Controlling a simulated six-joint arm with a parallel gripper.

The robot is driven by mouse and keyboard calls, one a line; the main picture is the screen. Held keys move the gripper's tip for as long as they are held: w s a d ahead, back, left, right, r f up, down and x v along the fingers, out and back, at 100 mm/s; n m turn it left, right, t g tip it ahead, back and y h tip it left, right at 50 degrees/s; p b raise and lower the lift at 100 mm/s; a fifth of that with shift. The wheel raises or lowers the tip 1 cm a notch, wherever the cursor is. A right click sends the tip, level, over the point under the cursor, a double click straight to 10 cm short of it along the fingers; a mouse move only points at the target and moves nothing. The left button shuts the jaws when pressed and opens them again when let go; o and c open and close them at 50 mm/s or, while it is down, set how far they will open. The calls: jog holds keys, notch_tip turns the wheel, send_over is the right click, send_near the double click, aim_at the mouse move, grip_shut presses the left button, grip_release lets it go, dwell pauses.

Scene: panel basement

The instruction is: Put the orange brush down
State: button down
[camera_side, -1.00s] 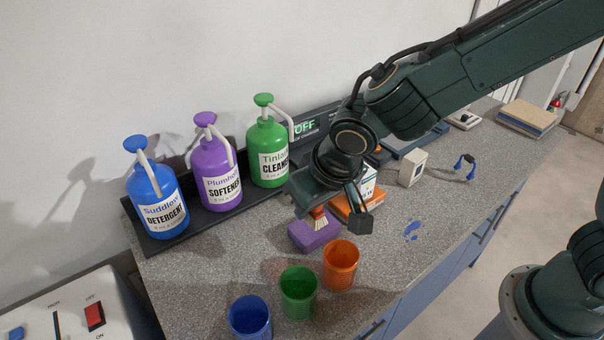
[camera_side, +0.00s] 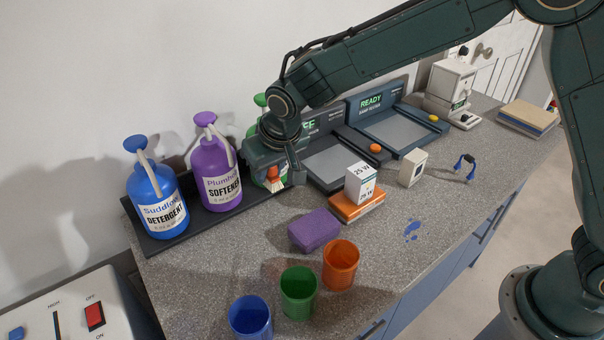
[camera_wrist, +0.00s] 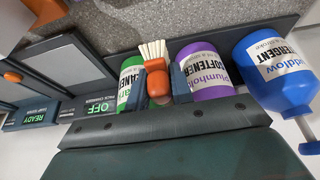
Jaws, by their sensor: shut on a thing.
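The orange brush (camera_side: 273,175) with pale bristles is held in my gripper (camera_side: 278,172), which is shut on it. The brush is in the air in front of the green cleaner bottle (camera_side: 261,101), which my gripper mostly hides in the side view. In the wrist view the brush's orange handle (camera_wrist: 158,84) sits between the two fingers, its bristles pointing toward the counter. The bottle shows behind it there, next to the purple softener bottle (camera_wrist: 203,72). I cannot tell whether the brush touches anything.
A blue detergent bottle (camera_side: 155,190) stands at the left on the black tray (camera_side: 160,247). Blue (camera_side: 250,318), green (camera_side: 298,293) and orange (camera_side: 341,265) cups stand in front, near a purple sponge (camera_side: 314,230). A boxed bulb (camera_side: 361,183) rests on an orange block. Counter between tray and cups is clear.

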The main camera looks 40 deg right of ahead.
send_near(269, 211)
jog(key=shift+w+f, duration=0.2)
jog(key=shift+w, duration=0.25)
jog(key=shift+w+f, duration=0.2)
jog(key=shift+w, duration=0.25)
jog(key=shift+f, duration=0.1)
notch_tip(269, 211, down, 4)
jog(key=shift+r, duration=0.1)
jog(key=shift+w+f, duration=0.2)
jog(key=shift+f, duration=0.2)
jog(key=shift+f, duration=0.1)
jog(key=c, duration=1.2)
grip_release()
